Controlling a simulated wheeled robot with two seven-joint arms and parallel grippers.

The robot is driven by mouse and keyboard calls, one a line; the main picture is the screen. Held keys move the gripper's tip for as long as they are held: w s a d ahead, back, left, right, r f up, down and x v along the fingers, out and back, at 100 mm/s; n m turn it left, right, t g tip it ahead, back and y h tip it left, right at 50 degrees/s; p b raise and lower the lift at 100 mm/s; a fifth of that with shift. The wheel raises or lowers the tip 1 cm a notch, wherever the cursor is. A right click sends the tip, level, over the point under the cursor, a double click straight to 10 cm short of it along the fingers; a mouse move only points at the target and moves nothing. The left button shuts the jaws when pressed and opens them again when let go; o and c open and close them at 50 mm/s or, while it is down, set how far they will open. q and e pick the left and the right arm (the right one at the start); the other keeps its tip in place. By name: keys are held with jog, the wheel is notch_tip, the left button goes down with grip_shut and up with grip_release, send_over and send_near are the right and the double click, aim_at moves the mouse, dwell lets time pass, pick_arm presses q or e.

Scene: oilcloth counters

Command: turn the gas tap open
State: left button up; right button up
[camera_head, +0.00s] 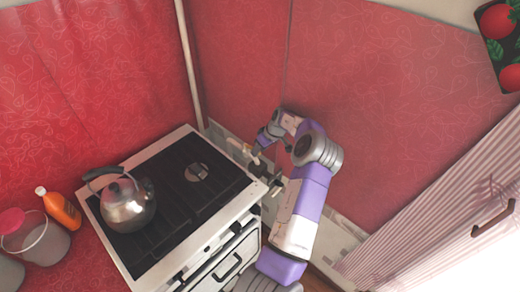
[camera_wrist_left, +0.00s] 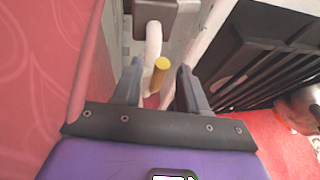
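The gas tap's yellow handle (camera_wrist_left: 160,72) shows in the left wrist view, on a white pipe (camera_wrist_left: 153,42) behind the stove. My left gripper (camera_wrist_left: 160,65) is open, with one finger on each side of the handle in that view. A gap shows between the handle and each finger; I cannot tell how far the tips are from it in depth. In the head view my left gripper (camera_head: 258,152) is small, at the stove's back right corner, and the handle is too small to make out. My right gripper is not in view.
The stove (camera_head: 190,133) stands close beside my left gripper, with a metal kettle (camera_head: 128,205) on it. An orange bottle (camera_head: 62,209) and a bucket (camera_head: 38,240) stand left of it. Red walls close in behind. A ribbed pale panel with a handle (camera_head: 493,217) is at right.

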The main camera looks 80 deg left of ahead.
pick_arm(q)
notch_tip(320, 180, up, 10)
jog(key=shift+p, duration=0.4)
jog(key=shift+r, duration=0.1)
dwell(0.5)
